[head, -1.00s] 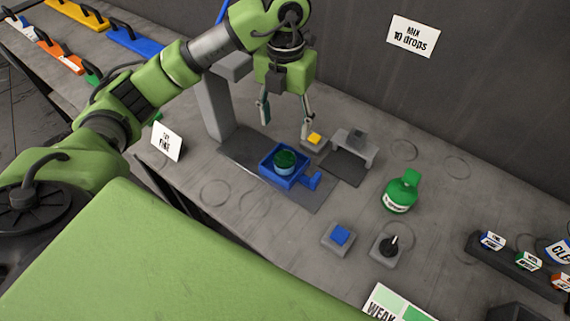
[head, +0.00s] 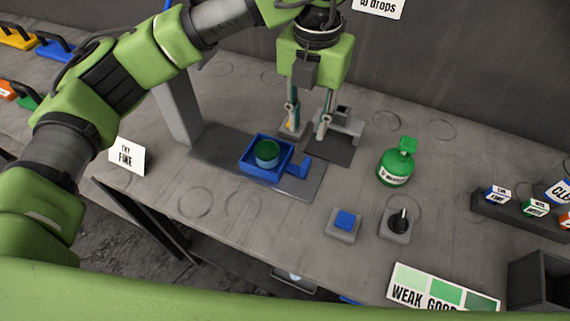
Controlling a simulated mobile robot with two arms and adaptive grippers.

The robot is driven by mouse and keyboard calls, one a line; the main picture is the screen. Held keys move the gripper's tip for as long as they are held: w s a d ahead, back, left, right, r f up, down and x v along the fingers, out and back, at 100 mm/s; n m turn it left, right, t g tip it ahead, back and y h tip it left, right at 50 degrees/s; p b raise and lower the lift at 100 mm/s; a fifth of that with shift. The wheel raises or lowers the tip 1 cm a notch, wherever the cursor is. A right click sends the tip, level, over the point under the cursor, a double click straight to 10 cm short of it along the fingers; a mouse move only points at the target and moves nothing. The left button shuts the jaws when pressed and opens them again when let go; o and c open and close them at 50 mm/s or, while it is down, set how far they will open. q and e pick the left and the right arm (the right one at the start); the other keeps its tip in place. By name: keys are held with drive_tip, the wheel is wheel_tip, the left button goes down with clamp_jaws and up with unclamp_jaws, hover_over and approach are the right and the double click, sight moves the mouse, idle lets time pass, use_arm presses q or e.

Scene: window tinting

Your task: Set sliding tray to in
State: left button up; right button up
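The sliding tray (head: 255,171) is a blue open box with a blue handle (head: 298,166) on its right side. It sits on a dark plate (head: 222,146) on the grey bench. A round cup with dark green contents (head: 267,153) stands in the tray. My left gripper (head: 307,134) points down behind and to the right of the tray, apart from the handle. Its two fingers are spread with a gap between them, and I see nothing held. My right gripper is not in view.
A grey bracket (head: 345,124) is beside my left gripper. A green bottle (head: 395,164), a blue button (head: 345,220) and a black knob (head: 400,220) stand to the right.

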use_arm(q)
drive_tip(key=p, duration=0.2)
hover_over(306, 162)
wheel_tip(306, 162, down, 6)
drive_tip(key=shift+r, duration=0.1)
wheel_tip(306, 162, down, 7)
drive_tip(key=shift+r+p, duration=0.1)
drive_tip(key=shift+p, duration=0.45)
drive_tip(key=shift+f, duration=0.5)
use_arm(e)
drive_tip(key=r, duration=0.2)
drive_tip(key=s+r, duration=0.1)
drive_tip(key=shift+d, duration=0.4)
use_arm(q)
drive_tip(key=shift+c, duration=0.4)
drive_tip(key=c, duration=0.7)
clamp_jaws()
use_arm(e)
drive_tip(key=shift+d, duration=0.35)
